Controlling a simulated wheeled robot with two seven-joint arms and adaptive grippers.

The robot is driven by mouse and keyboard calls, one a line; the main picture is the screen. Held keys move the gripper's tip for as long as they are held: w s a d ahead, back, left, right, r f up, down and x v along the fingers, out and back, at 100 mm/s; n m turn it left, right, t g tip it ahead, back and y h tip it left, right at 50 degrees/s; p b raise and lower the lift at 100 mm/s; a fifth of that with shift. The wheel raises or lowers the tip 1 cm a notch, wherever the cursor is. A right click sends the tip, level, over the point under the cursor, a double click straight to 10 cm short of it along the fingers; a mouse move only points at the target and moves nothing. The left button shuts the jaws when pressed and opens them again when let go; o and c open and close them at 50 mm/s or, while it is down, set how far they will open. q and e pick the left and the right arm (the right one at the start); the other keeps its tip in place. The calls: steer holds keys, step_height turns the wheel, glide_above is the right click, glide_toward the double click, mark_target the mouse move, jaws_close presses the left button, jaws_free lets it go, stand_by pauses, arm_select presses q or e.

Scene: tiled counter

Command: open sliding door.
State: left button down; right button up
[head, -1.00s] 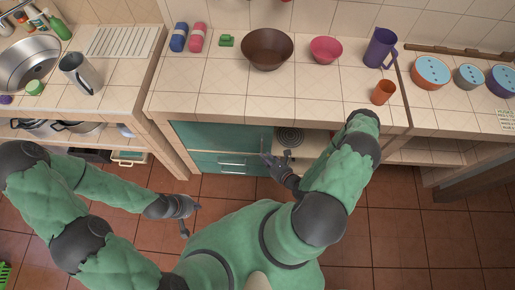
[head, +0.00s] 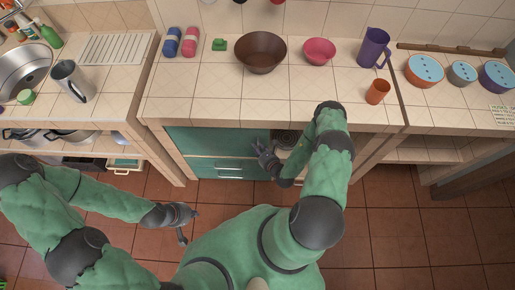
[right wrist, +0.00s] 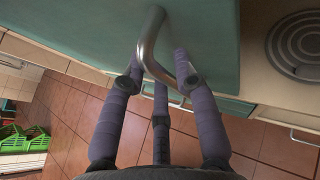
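The green sliding door (head: 215,141) is in the cabinet below the counter in the head view. It covers the left part of the opening, and the right part shows the inside. In the right wrist view the door (right wrist: 90,25) carries a bent metal handle (right wrist: 149,45). My right gripper (head: 262,152) is at the door's right side. In the right wrist view its fingers (right wrist: 158,72) are spread on both sides of the handle; I cannot tell whether they touch it. My left gripper (head: 190,222) is open and empty above the floor, away from the door.
A dark hotplate (right wrist: 302,45) sits inside the cabinet beside the door. Green drawers (head: 228,167) lie below the door. The counter above (head: 200,100) holds a brown bowl (head: 261,55), a pink bowl (head: 319,52), a purple jug (head: 373,48) and an orange cup (head: 377,92).

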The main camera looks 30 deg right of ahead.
steer(key=shift+w, duration=0.2)
steer(key=shift+c, duration=0.3)
jaws_close()
